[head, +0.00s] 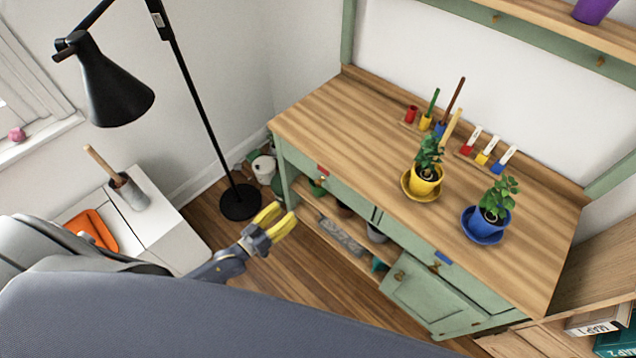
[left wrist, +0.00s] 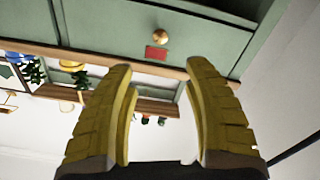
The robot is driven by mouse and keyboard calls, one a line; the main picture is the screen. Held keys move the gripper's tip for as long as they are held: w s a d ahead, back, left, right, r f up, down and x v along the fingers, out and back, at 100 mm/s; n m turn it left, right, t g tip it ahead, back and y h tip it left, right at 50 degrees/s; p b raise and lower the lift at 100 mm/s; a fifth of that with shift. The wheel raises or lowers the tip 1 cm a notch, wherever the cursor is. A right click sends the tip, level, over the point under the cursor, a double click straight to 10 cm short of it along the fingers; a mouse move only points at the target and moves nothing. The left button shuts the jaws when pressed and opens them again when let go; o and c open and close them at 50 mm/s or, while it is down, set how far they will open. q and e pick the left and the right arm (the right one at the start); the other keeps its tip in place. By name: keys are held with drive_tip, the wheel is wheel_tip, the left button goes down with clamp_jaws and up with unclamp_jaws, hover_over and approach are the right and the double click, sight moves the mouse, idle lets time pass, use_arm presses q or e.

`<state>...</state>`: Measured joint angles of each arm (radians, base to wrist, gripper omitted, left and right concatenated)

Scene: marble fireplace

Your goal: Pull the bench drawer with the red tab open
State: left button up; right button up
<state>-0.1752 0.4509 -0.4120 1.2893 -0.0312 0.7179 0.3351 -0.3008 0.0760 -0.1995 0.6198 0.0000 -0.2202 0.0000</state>
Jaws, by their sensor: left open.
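The green bench has a drawer (head: 347,192) with a red tab (head: 322,169) at the left end of its front, just under the wooden top. The drawer looks shut. My left gripper (head: 282,215) has yellow fingers, spread open and empty, in front of the bench and apart from the drawer. In the left wrist view the red tab (left wrist: 156,52) lies beside a round brass knob (left wrist: 160,37) on the green drawer front (left wrist: 200,40). Both show beyond the gap between the open fingers (left wrist: 160,88). My right gripper is not in view.
A second drawer has a blue tab (head: 443,257), above a green cupboard door (head: 428,292). Potted plants in yellow (head: 425,182) and blue (head: 490,222) pots stand on the bench top (head: 345,115). A black floor lamp (head: 241,201) stands left of the bench. The floor before the bench is clear.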

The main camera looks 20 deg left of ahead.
sight(317, 184)
use_arm(q)
drive_tip(key=x, duration=1.6)
drive_tip(key=shift+w+d, duration=0.1)
drive_tip(key=shift+w, duration=0.25)
clamp_jaws()
